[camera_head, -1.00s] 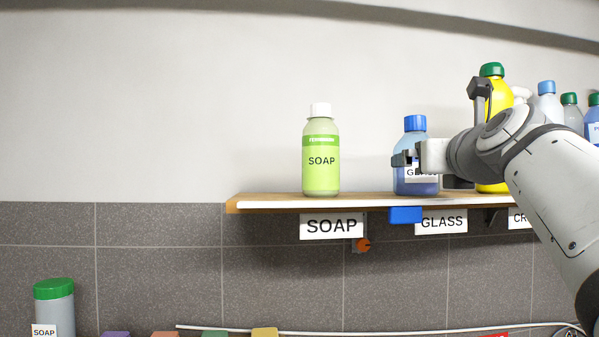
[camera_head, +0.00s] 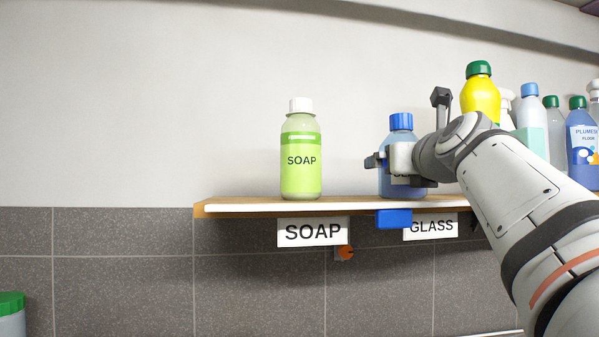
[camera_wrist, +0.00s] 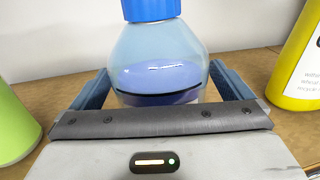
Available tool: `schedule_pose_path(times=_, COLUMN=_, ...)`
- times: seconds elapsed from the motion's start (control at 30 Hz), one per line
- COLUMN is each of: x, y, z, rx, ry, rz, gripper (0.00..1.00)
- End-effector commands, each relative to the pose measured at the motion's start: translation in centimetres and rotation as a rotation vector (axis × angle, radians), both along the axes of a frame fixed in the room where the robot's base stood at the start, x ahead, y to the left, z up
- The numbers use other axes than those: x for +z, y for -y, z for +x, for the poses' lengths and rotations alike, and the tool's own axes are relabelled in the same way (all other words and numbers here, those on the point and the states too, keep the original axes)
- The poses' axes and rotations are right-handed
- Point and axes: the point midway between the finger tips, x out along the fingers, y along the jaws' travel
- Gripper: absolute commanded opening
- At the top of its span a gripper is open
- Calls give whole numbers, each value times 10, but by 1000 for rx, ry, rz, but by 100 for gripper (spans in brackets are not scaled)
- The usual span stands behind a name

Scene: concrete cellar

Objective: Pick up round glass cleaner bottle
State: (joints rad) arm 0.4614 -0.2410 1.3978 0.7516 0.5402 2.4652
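The round glass cleaner bottle (camera_head: 401,124) has a blue cap, a clear bluish body and blue-violet liquid. In the head view it stands upright on the wooden shelf (camera_head: 245,207), its label partly hidden by my gripper (camera_head: 385,162). In the wrist view the bottle (camera_wrist: 160,70) is straight ahead and centred, with the top of its cap cut off. The blue fingers of my gripper (camera_wrist: 160,88) reach along both sides of it, very close to the glass. Their contact with the bottle is hard to make out.
A green soap bottle (camera_head: 301,165) stands left of the glass bottle. A yellow bottle (camera_head: 480,95) and several other bottles stand to the right, partly behind my arm. Shelf space left of the soap is clear.

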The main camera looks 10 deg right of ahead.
Motion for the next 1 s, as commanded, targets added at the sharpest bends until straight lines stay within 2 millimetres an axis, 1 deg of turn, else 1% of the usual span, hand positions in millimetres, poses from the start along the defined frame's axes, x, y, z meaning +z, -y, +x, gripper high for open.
schedule_pose_path(times=0.03, x=0, y=0, z=0, rx=0, ry=-1, rz=0, gripper=95)
schedule_pose_path(times=0.07, x=0, y=0, z=0, rx=-1, ry=-1, rz=0, gripper=93)
schedule_pose_path(times=0.63, x=0, y=1, z=0, rx=-2, ry=0, rz=0, gripper=46)
schedule_pose_path(times=0.87, x=1, y=1, z=-1, rx=-2, ry=2, rz=0, gripper=45)
schedule_pose_path(times=1.0, x=8, y=1, z=0, rx=-2, ry=3, rz=0, gripper=45)
